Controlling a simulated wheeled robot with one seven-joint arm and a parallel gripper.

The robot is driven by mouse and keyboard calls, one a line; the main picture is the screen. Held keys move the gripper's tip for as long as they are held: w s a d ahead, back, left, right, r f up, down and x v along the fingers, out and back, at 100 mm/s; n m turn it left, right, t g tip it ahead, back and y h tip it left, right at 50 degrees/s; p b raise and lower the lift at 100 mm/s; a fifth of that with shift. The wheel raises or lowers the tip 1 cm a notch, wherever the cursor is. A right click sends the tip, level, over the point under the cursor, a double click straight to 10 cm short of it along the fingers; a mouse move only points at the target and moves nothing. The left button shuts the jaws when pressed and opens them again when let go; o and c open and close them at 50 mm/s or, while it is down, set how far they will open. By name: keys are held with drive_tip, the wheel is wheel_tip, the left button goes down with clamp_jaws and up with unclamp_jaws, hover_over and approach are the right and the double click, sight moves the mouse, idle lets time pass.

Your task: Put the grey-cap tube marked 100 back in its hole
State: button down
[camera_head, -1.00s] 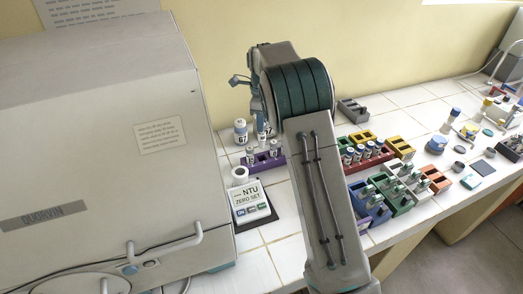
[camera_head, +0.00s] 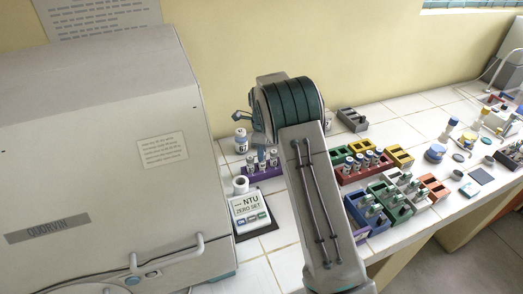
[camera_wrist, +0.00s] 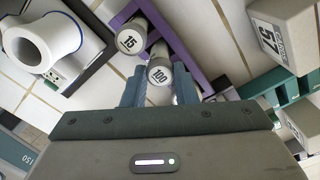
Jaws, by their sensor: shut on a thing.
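The grey-cap tube marked 100 (camera_wrist: 159,74) stands between the fingers of my gripper (camera_wrist: 158,88) in the wrist view, with its cap toward the camera. My gripper is shut on it. The purple rack (camera_wrist: 205,84) lies around and beneath it; whether the tube's lower end is inside a hole is hidden. Beside it is a grey-cap tube marked 15 (camera_wrist: 131,40). In the head view, my gripper (camera_head: 261,147) is over the purple rack (camera_head: 264,172), partly hidden by my arm, and the held tube is hard to make out.
The turbidity meter (camera_head: 250,207) with its white ring stands close in front of the rack. The large incubator (camera_head: 100,150) fills the left. Red (camera_head: 372,173), yellow, green, blue and white racks stand right of my arm. A white bottle (camera_head: 241,140) stands behind the rack.

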drive_tip(key=shift+f, duration=0.25)
drive_tip(key=c, duration=1.2)
unclamp_jaws()
drive_tip(key=shift+r, duration=0.1)
drive_tip(key=shift+o, duration=0.2)
drive_tip(key=shift+r, duration=0.1)
